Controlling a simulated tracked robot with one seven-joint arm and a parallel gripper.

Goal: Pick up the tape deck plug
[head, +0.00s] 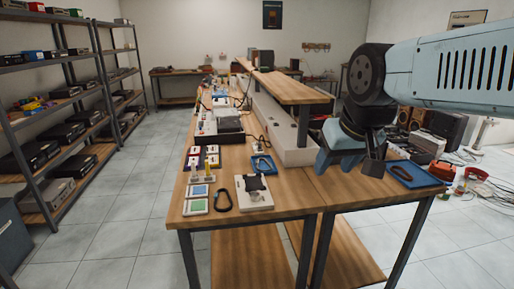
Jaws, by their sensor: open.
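I cannot pick out the tape deck plug for sure at this size. A black box-like device (229,123) sits on the left side of the workbench (290,192). A dark cable (256,141) runs from near it toward the base of the raised shelf. My gripper (348,168) hangs from the arm at the right, low over the bench, to the right of the shelf's near end. It is open, and I see nothing held in it. It stands well to the right of the cable and the black device.
A raised wooden shelf (290,88) runs along the bench. A black carabiner (221,201) and a pale block (255,200) lie in front. Loaded metal racks (93,100) stand left.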

